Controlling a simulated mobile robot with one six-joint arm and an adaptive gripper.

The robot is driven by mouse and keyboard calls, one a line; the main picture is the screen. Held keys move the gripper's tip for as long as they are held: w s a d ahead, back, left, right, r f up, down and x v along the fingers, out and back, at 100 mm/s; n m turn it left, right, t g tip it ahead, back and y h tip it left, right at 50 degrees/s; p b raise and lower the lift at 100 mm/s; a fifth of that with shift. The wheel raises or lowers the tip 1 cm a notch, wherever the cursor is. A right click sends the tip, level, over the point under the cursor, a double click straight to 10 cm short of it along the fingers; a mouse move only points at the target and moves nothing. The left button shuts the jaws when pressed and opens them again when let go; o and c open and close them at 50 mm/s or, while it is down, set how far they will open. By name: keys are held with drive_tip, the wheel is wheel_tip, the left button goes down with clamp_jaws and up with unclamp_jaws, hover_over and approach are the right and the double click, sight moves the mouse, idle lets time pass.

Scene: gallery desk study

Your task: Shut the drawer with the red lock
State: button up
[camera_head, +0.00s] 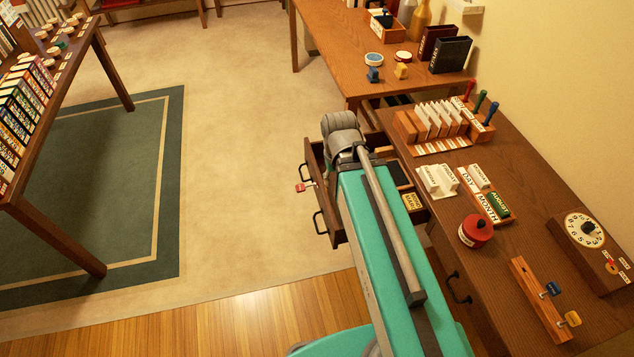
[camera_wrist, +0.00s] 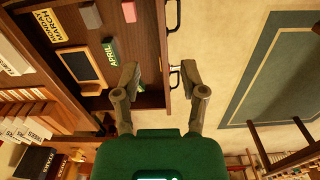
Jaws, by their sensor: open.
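The drawer (camera_head: 337,232) with the red lock (camera_head: 305,186) stands pulled out from the right-hand desk. The lock sits on its front between two dark handles. My arm crosses over the drawer in the head view and hides part of it and my gripper. In the wrist view my gripper (camera_wrist: 160,74) is open and empty. Its left finger appears over the drawer's inside and its right finger over the outside of the front board (camera_wrist: 155,40). A handle (camera_wrist: 176,84) shows between the fingers. I cannot tell whether they touch, and cannot make out the lock there.
The drawer holds a small blackboard (camera_wrist: 80,66), a green APRIL block (camera_wrist: 109,52) and a yellow card (camera_wrist: 49,25). The desk top (camera_head: 520,232) bears a card rack (camera_head: 437,122), a red pot (camera_head: 475,231) and a dial box (camera_head: 590,238). Carpet (camera_head: 235,150) left of the drawer is clear.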

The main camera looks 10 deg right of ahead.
drive_tip(key=w+f+n+b, duration=0.1)
drive_tip(key=w+a+f+n+h+b, duration=0.1)
drive_tip(key=w+f, duration=0.1)
drive_tip(key=shift+w+b, duration=0.1)
drive_tip(key=shift+b, duration=0.25)
clamp_jaws()
drive_tip(key=w+a+f+n+h+b, duration=0.4)
drive_tip(key=w+a+f+n+b, duration=0.1)
drive_tip(key=w+a+n+b, duration=0.2)
drive_tip(key=w+a+f+n+h+b, duration=0.4)
drive_tip(key=w+a+n+b, duration=0.3)
drive_tip(key=w, duration=0.4)
drive_tip(key=shift+w+a+f+n+b, duration=0.2)
drive_tip(key=shift+f+n+b, duration=0.5)
drive_tip(key=shift+n, duration=0.5)
drive_tip(key=shift+r, duration=0.15)
